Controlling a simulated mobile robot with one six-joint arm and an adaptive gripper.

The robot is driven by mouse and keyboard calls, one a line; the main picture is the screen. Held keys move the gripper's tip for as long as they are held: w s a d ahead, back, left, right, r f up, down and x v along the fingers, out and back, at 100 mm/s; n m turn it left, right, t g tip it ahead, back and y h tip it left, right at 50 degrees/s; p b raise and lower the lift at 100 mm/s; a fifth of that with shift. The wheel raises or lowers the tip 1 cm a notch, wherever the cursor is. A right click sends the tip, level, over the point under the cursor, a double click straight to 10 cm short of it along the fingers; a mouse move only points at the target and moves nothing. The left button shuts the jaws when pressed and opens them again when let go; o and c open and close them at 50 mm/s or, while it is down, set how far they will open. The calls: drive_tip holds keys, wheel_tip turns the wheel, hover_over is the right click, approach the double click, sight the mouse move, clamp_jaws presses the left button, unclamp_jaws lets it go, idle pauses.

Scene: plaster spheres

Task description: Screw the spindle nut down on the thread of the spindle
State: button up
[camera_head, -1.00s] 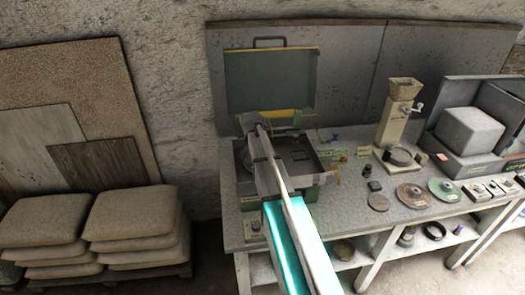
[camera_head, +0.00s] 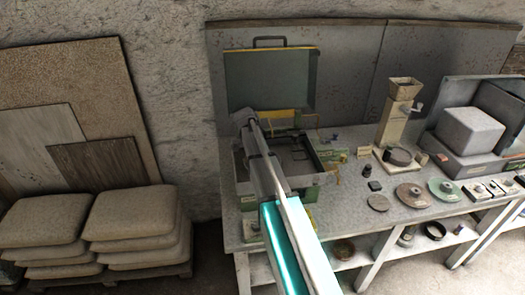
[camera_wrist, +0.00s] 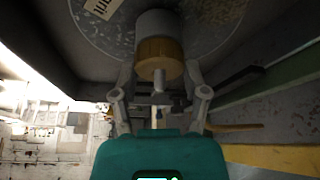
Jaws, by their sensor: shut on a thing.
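In the wrist view my gripper (camera_wrist: 160,74) has its two fingers on either side of a brass-coloured round piece, which I take for the spindle nut (camera_wrist: 160,53). The fingers are shut on it. A grey cylinder (camera_wrist: 158,22) sits just beyond it, in line, over a round grey disc (camera_wrist: 205,38) with a paper label. A thin grey stem, perhaps the spindle (camera_wrist: 159,80), shows on the near side; I cannot make out its thread. In the head view my arm reaches over the open machine box (camera_head: 328,178) and hides the nut and fingertips.
The box's raised lid (camera_head: 270,82) stands behind my arm. On the bench (camera_head: 352,215) to the right are a hopper mill (camera_head: 397,112), several discs (camera_head: 409,195) and a grey block (camera_head: 470,133). Stacked sacks (camera_head: 135,215) lie at the left.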

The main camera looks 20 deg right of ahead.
drive_tip(key=o, duration=1.3)
drive_tip(key=shift+o, duration=0.2)
drive_tip(key=shift+r, duration=0.1)
drive_tip(key=shift+r+p, duration=1.9)
drive_tip(key=shift+p, duration=0.15)
